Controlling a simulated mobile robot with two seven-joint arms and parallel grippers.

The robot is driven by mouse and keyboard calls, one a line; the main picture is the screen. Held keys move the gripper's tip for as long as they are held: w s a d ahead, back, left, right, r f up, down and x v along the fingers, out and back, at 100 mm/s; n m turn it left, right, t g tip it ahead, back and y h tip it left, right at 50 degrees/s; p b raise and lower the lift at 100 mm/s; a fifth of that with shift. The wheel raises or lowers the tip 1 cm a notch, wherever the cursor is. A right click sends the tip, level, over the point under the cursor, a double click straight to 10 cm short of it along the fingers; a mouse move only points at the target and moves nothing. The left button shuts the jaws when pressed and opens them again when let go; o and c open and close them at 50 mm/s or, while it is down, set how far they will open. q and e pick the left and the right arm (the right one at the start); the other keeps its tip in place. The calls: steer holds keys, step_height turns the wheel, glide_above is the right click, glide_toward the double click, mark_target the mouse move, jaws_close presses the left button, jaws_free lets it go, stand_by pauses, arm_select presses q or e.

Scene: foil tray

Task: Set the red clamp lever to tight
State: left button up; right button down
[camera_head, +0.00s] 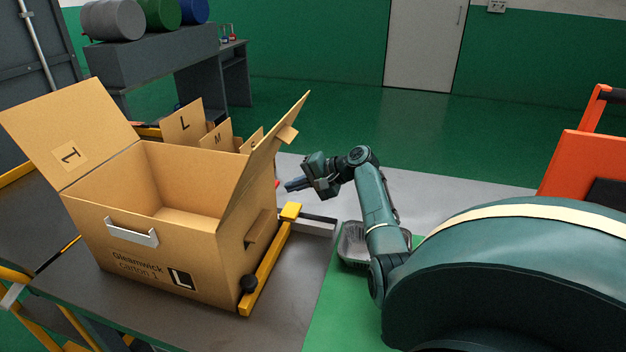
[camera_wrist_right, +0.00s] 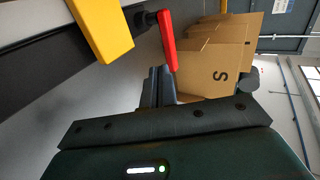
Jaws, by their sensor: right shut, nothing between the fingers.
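The red clamp lever (camera_wrist_right: 168,42) shows in the right wrist view, hanging from a dark pivot beside a yellow block (camera_wrist_right: 103,30). In the head view only a small red bit of it (camera_head: 277,183) shows behind the carton's open flap. My right gripper (camera_head: 290,186) is shut and empty, just right of that red bit. In the right wrist view its fingertips (camera_wrist_right: 160,76) lie close below the lever's lower end; I cannot tell whether they touch. My left gripper is not in view.
An open cardboard carton (camera_head: 165,255) stands on the grey table, beside a yellow rail (camera_head: 265,270). Smaller cartons (camera_head: 183,126) stand behind it. A foil tray (camera_head: 352,247) lies partly behind my right arm on a green mat (camera_head: 325,310). An orange object (camera_head: 580,165) stands at right.

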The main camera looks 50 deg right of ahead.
steer(key=shift+w+a, duration=0.45)
steer(key=shift+w, duration=0.35)
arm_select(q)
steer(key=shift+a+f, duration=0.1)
